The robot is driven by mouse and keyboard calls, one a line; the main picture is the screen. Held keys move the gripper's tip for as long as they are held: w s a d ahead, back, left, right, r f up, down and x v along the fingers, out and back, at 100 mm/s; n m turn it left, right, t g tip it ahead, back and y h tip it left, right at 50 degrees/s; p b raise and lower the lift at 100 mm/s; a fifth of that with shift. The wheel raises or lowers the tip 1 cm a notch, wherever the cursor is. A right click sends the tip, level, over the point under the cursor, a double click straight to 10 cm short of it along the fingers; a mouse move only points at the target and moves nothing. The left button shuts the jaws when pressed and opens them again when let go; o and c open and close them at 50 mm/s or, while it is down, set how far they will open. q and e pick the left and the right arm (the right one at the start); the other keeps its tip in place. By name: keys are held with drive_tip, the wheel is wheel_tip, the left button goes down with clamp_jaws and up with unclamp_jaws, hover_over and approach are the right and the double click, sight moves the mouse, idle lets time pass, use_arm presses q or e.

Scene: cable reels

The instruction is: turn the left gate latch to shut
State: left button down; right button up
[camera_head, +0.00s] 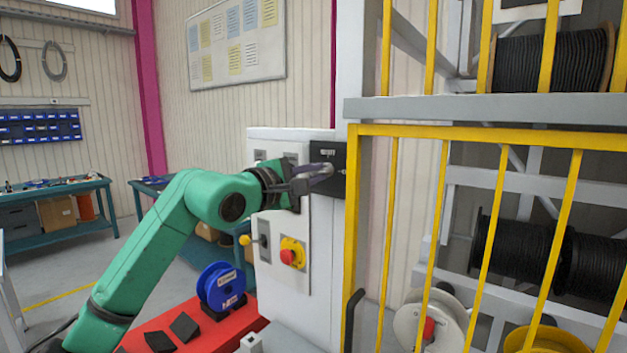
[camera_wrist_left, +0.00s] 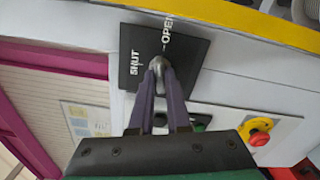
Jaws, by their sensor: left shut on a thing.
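The left gate latch is a black plate (camera_head: 341,158) on the white post beside the yellow gate (camera_head: 352,230). In the left wrist view the latch plate (camera_wrist_left: 190,62) carries the white words SHUT and OPEN, and a grey metal knob (camera_wrist_left: 158,64) stands out from it. My left gripper (camera_head: 328,170) is at the plate, its fingers shut on the knob; they show in the wrist view (camera_wrist_left: 160,82) too. The fingers cover part of the knob, so which word it points to cannot be told. My right gripper is not in view.
A blue reel (camera_head: 221,287) stands on a red surface (camera_head: 190,320). Cable reels (camera_head: 520,262) sit on racks behind the gate bars.

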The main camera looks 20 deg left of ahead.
use_arm(q)
drive_tip(key=n+b, duration=0.1)
drive_tip(key=n, duration=0.2)
drive_tip(key=shift+f+n+b, duration=0.15)
drive_tip(key=shift+n+b, duration=0.2)
drive_tip(key=shift+n, duration=0.05)
drive_tip(key=n+b, duration=0.1)
drive_tip(key=n, duration=0.2)
drive_tip(key=shift+n, duration=0.3)
drive_tip(key=n+b, duration=0.1)
drive_tip(key=n, duration=0.3)
drive_tip(key=shift+b, duration=0.35)
drive_tip(key=shift+n+b, duration=0.4)
drive_tip(key=shift+n, duration=1.3)
drive_tip(key=c, duration=0.9)
unclamp_jaws()
